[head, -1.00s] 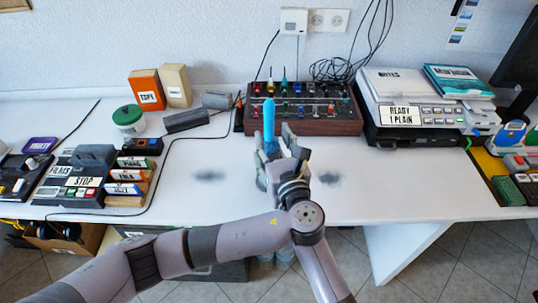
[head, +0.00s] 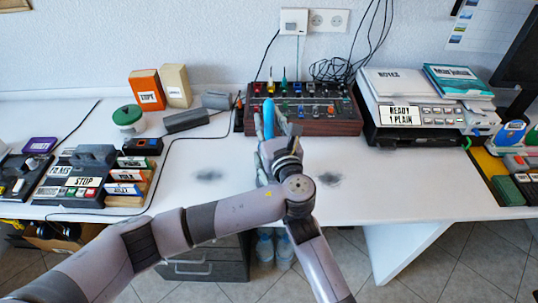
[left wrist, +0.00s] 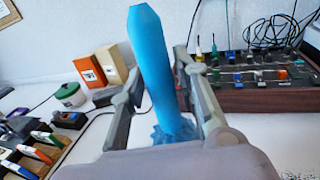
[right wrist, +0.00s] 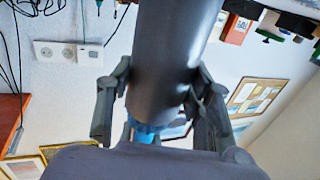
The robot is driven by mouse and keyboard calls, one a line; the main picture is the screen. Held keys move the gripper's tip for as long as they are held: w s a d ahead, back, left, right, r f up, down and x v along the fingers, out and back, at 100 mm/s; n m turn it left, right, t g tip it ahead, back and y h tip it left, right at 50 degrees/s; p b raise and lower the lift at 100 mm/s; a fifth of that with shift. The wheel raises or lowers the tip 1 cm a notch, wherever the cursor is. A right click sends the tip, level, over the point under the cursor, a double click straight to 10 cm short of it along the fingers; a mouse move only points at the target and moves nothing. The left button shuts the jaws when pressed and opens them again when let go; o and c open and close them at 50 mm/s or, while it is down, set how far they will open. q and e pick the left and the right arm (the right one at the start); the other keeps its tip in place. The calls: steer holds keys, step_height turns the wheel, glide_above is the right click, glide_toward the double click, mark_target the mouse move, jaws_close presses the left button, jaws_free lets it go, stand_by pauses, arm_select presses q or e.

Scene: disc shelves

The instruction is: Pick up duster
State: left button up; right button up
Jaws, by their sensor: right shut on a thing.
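The duster (head: 268,119) stands upright over the table in front of the control box, its blue part uppermost. My left gripper (head: 271,125) is at it, with one finger on either side. In the left wrist view, the blue duster (left wrist: 155,70), with a ruffled lower ring, rises between the fingers of my left gripper (left wrist: 160,64); I cannot tell whether both touch it. In the right wrist view, my right gripper (right wrist: 160,85) is shut around a thick dark grey cylinder, apparently the duster's handle (right wrist: 170,50), with blue at its end. My right gripper is hidden in the head view.
The control box (head: 305,125) with knobs and loose cables stands behind. A printer-like device (head: 420,135) is to the right. A green-lidded jar (head: 128,118), an orange box (head: 146,92) and button units (head: 75,175) are on the left. White table surface is free on both sides.

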arm_select(q)
jaws_close()
steer(key=shift+r, duration=0.1)
stand_by(0.4)
step_height(320, 180, up, 18)
stand_by(0.3)
arm_select(e)
steer(key=o, duration=1.3)
steer(key=shift+c, duration=0.2)
